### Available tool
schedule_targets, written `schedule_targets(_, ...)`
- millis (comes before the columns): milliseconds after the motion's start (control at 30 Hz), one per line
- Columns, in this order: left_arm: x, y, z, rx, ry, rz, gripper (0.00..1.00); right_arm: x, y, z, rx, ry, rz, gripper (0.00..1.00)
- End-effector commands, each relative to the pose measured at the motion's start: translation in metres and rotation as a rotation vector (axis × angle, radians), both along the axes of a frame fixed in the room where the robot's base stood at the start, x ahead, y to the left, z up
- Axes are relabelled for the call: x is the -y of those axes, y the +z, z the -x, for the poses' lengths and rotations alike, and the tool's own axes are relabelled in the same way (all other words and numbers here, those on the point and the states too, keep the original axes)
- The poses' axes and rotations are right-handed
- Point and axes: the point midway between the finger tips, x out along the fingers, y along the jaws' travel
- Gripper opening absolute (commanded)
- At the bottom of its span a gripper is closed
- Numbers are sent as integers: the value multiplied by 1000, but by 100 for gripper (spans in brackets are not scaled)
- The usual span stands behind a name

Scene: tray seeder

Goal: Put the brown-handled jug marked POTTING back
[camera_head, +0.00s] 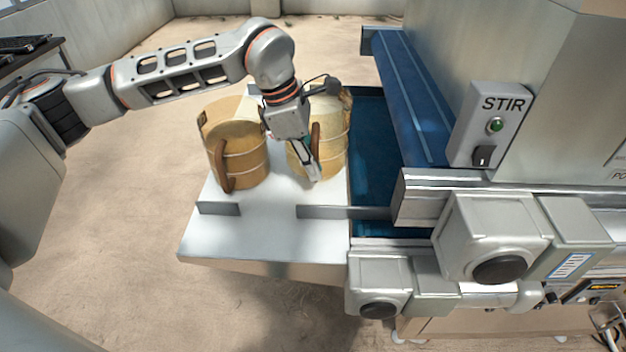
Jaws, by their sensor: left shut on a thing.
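Two tan, banded jugs are at the back of a white shelf (265,240). The left jug (246,163) stands upright with a brown handle (224,170) facing front left. The right jug (336,150) is upright close beside it, with a brown handle (316,135); my arm partly covers it. My left gripper (311,172) reaches down in front of the right jug and is shut on its handle. I cannot tell whether this jug's base touches the shelf. No POTTING marking is readable on either jug. My right gripper is not in view.
A machine with a STIR switch box (490,125) and a blue belt (410,95) stands on the right. Low metal strips (219,208) cross the shelf in front of the jugs, with a gap between them. The shelf's front is clear.

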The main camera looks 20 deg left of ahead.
Motion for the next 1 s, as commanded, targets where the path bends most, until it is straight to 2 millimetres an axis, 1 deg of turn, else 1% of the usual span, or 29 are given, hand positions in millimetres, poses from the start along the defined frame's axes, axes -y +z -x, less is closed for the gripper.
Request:
schedule_targets(133, 0, -10, 0, 0, 0, 1, 0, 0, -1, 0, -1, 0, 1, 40)
schedule_targets(300, 0, -36, 0, -2, 0, 1, 0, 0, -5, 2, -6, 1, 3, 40)
schedule_targets(367, 0, -41, 0, 0, 0, 1, 0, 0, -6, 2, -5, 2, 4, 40)
schedule_targets(767, 0, -46, 0, 1, 0, 1, 0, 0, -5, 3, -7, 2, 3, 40)
schedule_targets(800, 0, -46, 0, 0, 0, 0, 19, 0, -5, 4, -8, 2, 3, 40)
schedule_targets(833, 0, -46, 0, 0, 0, 0, 26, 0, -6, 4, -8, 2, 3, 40)
schedule_targets(867, 0, -46, 0, 0, 0, 0, 28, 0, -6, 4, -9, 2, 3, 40)
schedule_targets(1000, 0, -46, 0, 0, 0, 0, 28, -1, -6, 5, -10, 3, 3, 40)
